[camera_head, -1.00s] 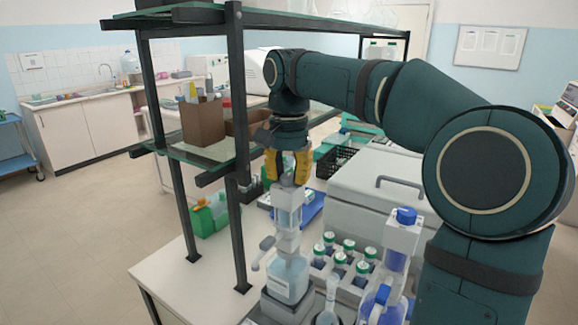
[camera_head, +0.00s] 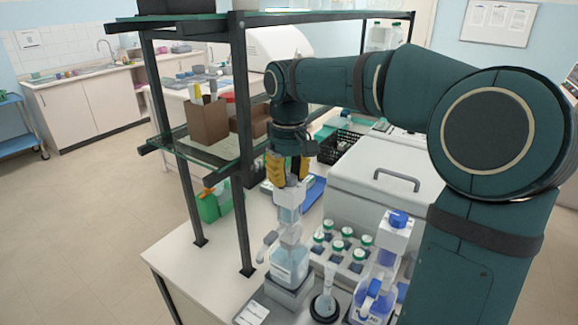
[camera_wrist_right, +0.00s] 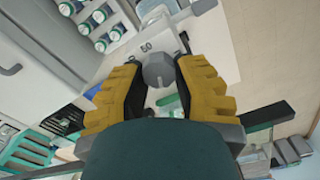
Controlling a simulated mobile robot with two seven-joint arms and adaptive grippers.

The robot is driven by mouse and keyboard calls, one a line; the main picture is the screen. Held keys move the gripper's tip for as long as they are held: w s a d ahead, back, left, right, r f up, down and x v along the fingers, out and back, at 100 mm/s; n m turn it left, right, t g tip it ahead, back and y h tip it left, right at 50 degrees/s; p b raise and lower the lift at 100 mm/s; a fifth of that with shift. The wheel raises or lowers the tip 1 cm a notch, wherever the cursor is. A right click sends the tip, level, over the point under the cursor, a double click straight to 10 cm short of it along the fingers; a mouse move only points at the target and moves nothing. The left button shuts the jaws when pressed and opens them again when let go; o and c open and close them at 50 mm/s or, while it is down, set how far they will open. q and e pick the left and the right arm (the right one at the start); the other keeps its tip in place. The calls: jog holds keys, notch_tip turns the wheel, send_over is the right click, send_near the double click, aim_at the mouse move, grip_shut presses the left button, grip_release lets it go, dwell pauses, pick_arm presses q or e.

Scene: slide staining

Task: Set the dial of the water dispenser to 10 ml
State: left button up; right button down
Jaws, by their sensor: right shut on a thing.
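The water dispenser stands on the bench in the head view, with a clear bottle of pale blue liquid (camera_head: 289,266) below its pump column (camera_head: 289,214). My right gripper (camera_head: 287,182), with yellow fingers, points down at the top of the column. In the right wrist view its fingers (camera_wrist_right: 158,62) are shut on the dispenser's grey dial (camera_wrist_right: 159,73), one on either side. A printed "50" (camera_wrist_right: 146,47) shows beside the dial; the rest of the scale and the dial's setting cannot be read. My left gripper is not in view.
A dark-framed shelf (camera_head: 242,150) stands close left of my right gripper. Green-capped bottles in a rack (camera_head: 340,250), a blue-capped dispenser bottle (camera_head: 378,285) and a flask (camera_head: 324,303) stand to the right. A grey box (camera_head: 385,185) is behind them.

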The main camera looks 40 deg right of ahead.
aim_at(288, 176)
jog(key=shift+a+n+p, duration=0.1)
jog(key=shift+n+p, duration=0.85)
jog(key=shift+n, duration=1.25)
jog(key=c, duration=0.7)
grip_release()
jog(key=shift+o, duration=0.2)
notch_tip(288, 176, up, 12)
jog(key=shift+f, duration=0.1)
